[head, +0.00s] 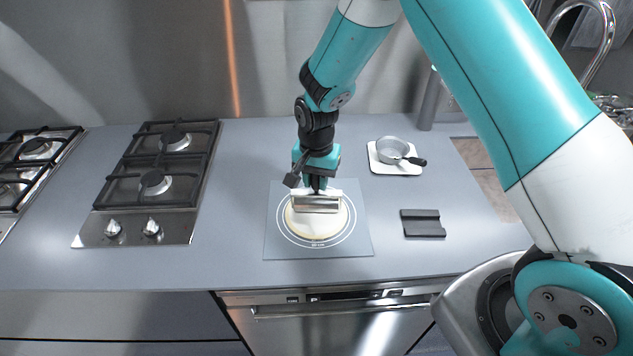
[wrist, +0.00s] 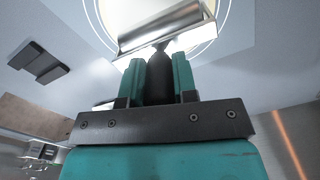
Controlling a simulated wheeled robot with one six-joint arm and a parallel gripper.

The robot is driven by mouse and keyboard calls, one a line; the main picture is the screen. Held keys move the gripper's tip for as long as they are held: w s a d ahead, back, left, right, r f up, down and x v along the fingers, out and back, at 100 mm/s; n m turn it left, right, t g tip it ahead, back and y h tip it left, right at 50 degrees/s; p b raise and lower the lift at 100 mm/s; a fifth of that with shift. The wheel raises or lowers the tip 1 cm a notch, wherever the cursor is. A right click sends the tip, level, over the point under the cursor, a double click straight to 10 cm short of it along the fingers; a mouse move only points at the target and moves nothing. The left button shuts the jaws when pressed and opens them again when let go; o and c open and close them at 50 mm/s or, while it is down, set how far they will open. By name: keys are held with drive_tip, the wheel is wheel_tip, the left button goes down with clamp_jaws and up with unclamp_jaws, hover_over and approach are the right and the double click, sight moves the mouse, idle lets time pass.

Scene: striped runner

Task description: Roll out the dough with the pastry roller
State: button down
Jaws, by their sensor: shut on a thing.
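The pastry roller (head: 318,204) is a silver cylinder lying across the far half of the pale round dough (head: 316,226). The dough lies flat on a grey mat (head: 279,245) with printed rings. My gripper (head: 316,184) points down above the roller and is shut on its handle. In the wrist view my gripper (wrist: 159,78) has its teal fingers on both sides of the dark handle, and the silver roller (wrist: 165,27) extends past them over the dough (wrist: 124,10). Whether the roller presses on the dough is hard to tell.
A dark grooved rest (head: 423,224) lies empty right of the mat. A small pot (head: 391,149) stands on a white board behind it. A gas hob (head: 155,185) is at left, a sink and tap (head: 598,50) at right. The counter left of the mat is clear.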

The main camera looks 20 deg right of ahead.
drive_tip(key=shift+w+d, duration=0.3)
drive_tip(key=shift+w, duration=0.4)
drive_tip(key=shift+w+d, duration=0.3)
drive_tip(key=shift+w, duration=0.4)
drive_tip(key=shift+s+a, duration=0.3)
drive_tip(key=shift+s, duration=0.3)
drive_tip(key=shift+s+a, duration=0.25)
drive_tip(key=shift+s, duration=0.4)
drive_tip(key=shift+s+a, duration=0.3)
drive_tip(key=shift+s, duration=0.3)
drive_tip(key=shift+s+a+f, duration=0.1)
drive_tip(key=shift+s+a, duration=0.15)
drive_tip(key=shift+s, duration=0.4)
drive_tip(key=shift+s+a, duration=0.3)
drive_tip(key=shift+s, duration=0.35)
drive_tip(key=shift+s+a+f, duration=0.1)
drive_tip(key=shift+s+a, duration=0.15)
drive_tip(key=shift+s, duration=0.4)
